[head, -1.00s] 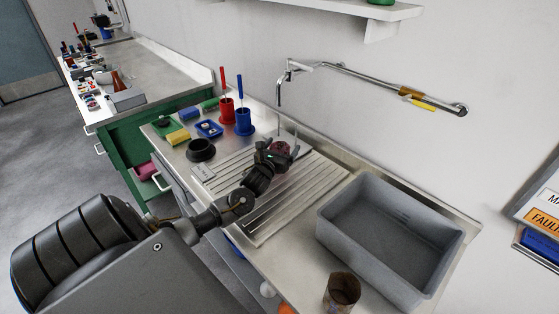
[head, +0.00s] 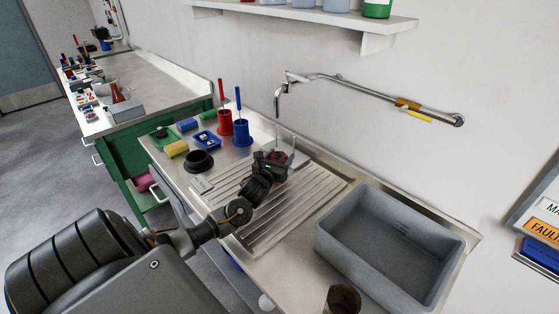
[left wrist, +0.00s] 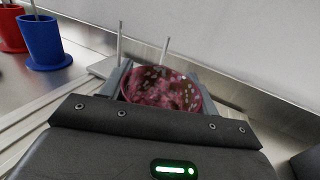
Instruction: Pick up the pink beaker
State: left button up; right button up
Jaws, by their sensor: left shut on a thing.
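The pink beaker (left wrist: 162,90) shows in the left wrist view as a round, dark pink, see-through vessel between the two grey fingers. My left gripper (head: 276,158) is shut on it. In the head view the beaker (head: 281,157) is small and partly hidden by the gripper, over the ribbed draining board. I cannot tell from these frames whether its base touches the board. My right gripper is not in view.
A grey sink basin (head: 387,244) is at the right, with a brown container (head: 343,299) in front. Red (head: 225,122) and blue (head: 242,131) holders stand behind left. A shelf (head: 330,19) is above.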

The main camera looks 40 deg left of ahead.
pick_arm(q)
jog(key=shift+r, duration=0.65)
jog(key=s+r, duration=0.1)
jog(key=r, duration=0.1)
jog(key=s+d+r, duration=0.1)
jog(key=s+r, duration=0.1)
jog(key=r, duration=0.1)
jog(key=s+d+r+b, duration=0.1)
jog(key=r, duration=0.1)
jog(key=shift+s+d+r, duration=0.15)
jog(key=shift+s+d, duration=0.05)
jog(key=shift+s, duration=0.05)
jog(key=s+d+r+b, duration=0.1)
jog(key=s+d+r, duration=0.2)
jog(key=s, duration=0.4)
jog(key=shift+s+d+r, duration=0.4)
jog(key=shift+d, duration=0.15)
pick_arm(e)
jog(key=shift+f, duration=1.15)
